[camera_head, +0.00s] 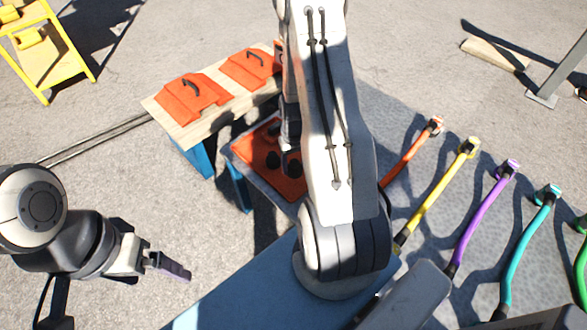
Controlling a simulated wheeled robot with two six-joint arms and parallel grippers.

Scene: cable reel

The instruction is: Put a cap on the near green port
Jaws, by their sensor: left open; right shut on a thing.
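My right arm crosses the middle of the view, and its gripper (290,152) is over an orange tray (285,187) on a low stand. It is shut on a small dark thing, likely a black cap, though its shape is mostly hidden. Another black cap-like piece (271,161) shows on the tray just left of the gripper. A green cable (581,268) shows at the right edge, cut off by the frame. I cannot make out a near green port. My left gripper (170,266) is open and empty over bare ground at lower left, well away from the tray.
Orange, yellow, purple and teal cables (482,215) with coloured ends lie at right on a grey surface. A wooden bench (211,117) with two orange cases stands behind the tray. A yellow ladder-like stand (47,55) is at upper left. Ground at left is free.

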